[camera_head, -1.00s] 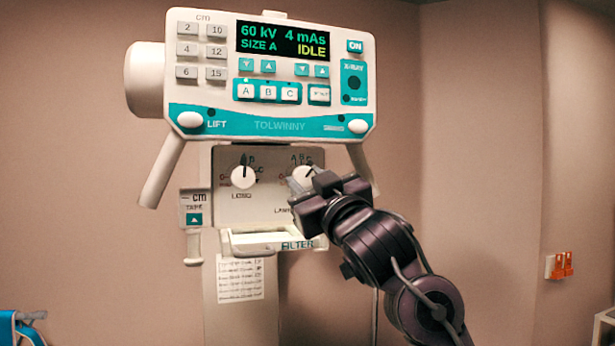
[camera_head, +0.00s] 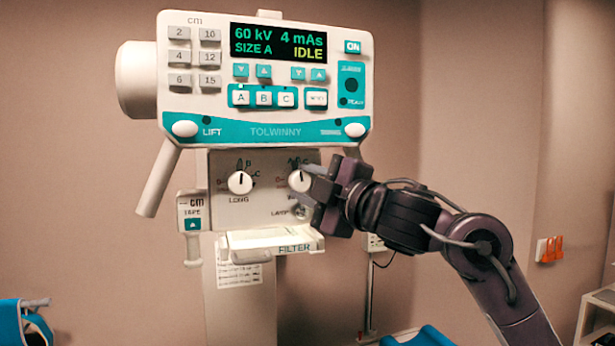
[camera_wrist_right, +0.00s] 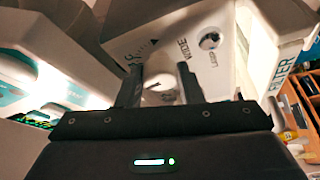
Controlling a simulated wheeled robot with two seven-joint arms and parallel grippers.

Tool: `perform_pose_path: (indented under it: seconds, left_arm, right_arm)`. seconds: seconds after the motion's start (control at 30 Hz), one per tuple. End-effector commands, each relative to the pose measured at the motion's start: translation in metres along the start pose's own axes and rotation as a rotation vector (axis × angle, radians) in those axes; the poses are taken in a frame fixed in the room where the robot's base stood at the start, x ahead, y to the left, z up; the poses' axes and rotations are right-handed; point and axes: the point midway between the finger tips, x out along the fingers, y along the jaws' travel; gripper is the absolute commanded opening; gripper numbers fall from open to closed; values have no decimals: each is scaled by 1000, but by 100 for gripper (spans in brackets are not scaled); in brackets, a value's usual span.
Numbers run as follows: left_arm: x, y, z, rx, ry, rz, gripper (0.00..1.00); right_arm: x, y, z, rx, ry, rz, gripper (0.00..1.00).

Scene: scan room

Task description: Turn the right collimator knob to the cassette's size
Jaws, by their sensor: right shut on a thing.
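The right collimator knob (camera_head: 298,181), white with a dark pointer mark, sits on the collimator's front panel (camera_head: 270,207) under the console. Its pointer looks about upright; the scale letters around it are partly hidden. My right gripper (camera_head: 308,182) reaches it from the right and is shut on it. In the right wrist view, the two fingers (camera_wrist_right: 160,88) stand on either side of the pale knob (camera_wrist_right: 160,94), beside the word WIDE. The left knob (camera_head: 240,183), marked LONG, also points about upright. The display (camera_head: 278,42) reads SIZE A, IDLE. No cassette shows. My left gripper is not in view.
The console (camera_head: 262,132) overhangs the knobs, with handles slanting down on its sides. The FILTER tray (camera_head: 272,243) juts out below the panel. A white box marked cm and TAPE (camera_head: 192,210) hangs at the left.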

Motion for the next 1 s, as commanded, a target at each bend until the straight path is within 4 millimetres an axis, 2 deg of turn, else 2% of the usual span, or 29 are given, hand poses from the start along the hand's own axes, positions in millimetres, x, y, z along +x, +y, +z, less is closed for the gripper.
perform_pose_path:
  seconds: [0.33, 0.83, 0.87, 1.0]
  left_arm:
    - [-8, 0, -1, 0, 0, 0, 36]
    - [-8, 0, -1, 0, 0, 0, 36]
    - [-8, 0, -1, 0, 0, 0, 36]
    - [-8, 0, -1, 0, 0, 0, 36]
  right_arm:
    - [0, 0, 0, -111, -1, -48, 10]
    - [0, -1, 0, -124, 0, -54, 10]
    - [0, -1, 0, -124, 0, -54, 37]
    - [0, 0, 0, -123, 0, -53, 55]
